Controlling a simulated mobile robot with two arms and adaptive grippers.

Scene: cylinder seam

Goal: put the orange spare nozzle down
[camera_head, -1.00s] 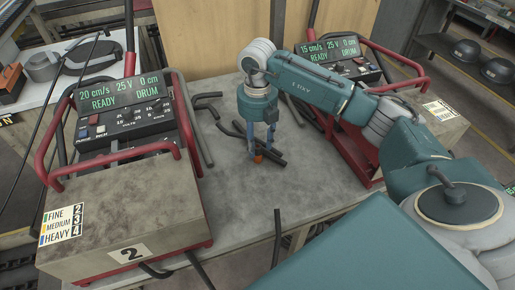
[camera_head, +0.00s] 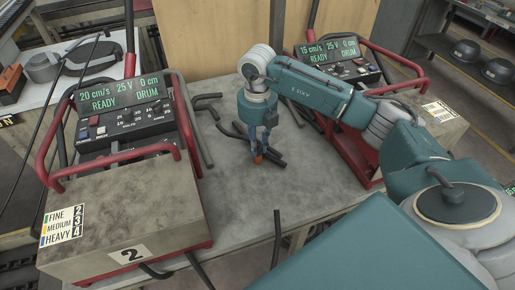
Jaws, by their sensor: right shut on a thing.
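The orange spare nozzle (camera_head: 258,159) is a small piece low between the fingertips of my right gripper (camera_head: 259,152). The gripper points down and is shut on it, just above or at the grey bench top; I cannot tell whether the nozzle touches the bench. Most of the nozzle is hidden by the blue fingers. My left gripper is not in view.
Dark bent nozzles (camera_head: 273,158) lie right beside the gripper, with more dark bent pieces (camera_head: 208,104) to the left. Welding units stand at left (camera_head: 130,205) and right (camera_head: 420,115). The grey bench (camera_head: 300,195) is clear in front.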

